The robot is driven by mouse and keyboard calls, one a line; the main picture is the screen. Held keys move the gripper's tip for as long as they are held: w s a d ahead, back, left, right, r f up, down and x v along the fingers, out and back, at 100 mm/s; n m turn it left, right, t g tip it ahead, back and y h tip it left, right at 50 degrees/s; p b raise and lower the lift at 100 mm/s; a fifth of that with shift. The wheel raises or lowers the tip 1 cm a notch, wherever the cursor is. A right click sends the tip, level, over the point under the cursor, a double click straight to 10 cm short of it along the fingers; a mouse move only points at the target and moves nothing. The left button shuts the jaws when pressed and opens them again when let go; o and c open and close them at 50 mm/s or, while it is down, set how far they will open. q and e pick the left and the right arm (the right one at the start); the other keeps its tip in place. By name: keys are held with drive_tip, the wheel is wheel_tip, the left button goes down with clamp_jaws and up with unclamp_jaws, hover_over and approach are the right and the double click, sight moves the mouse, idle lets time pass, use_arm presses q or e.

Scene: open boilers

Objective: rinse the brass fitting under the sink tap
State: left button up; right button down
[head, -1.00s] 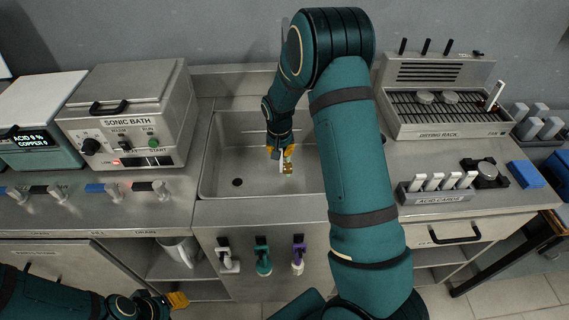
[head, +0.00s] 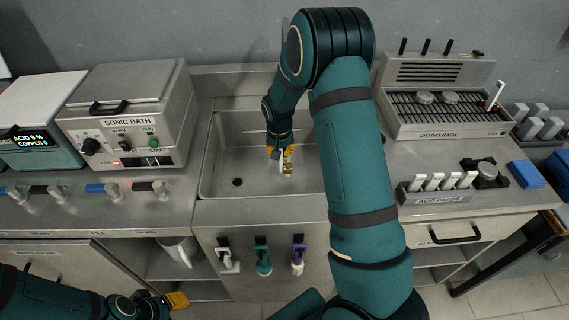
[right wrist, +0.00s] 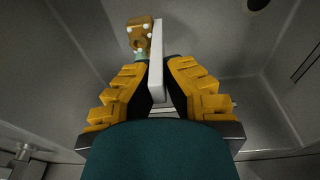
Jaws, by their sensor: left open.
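The brass fitting (head: 288,169) is small and brownish, with pale spots, and is held in the sink basin (head: 219,170). It shows larger in the right wrist view (right wrist: 140,36), with a greenish part below it. A flat white bar (right wrist: 156,62) runs beside it between the fingers; I cannot tell whether it belongs to the fitting. My right gripper (head: 283,150) points down into the basin and is closed around these pieces. The tap's spout is not clearly visible; my right arm covers part of the sink. My left gripper (head: 177,300) is open and empty, low in front of the cabinet.
The sonic bath (head: 125,115) stands left of the sink. The drying rack (head: 445,105) and acid cards holder (head: 436,198) stand on the right counter. Coloured valve handles (head: 263,258) hang on the sink front. A metal jug (head: 178,252) sits on the shelf below.

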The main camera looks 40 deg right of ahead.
drive_tip(key=shift+s, duration=0.1)
idle(0.3)
use_arm(q)
drive_tip(key=shift+r+p, duration=0.4)
use_arm(e)
drive_tip(key=s+a, duration=0.4)
drive_tip(key=s, duration=0.2)
use_arm(q)
drive_tip(key=shift+w, duration=0.1)
use_arm(e)
drive_tip(key=shift+s, duration=0.1)
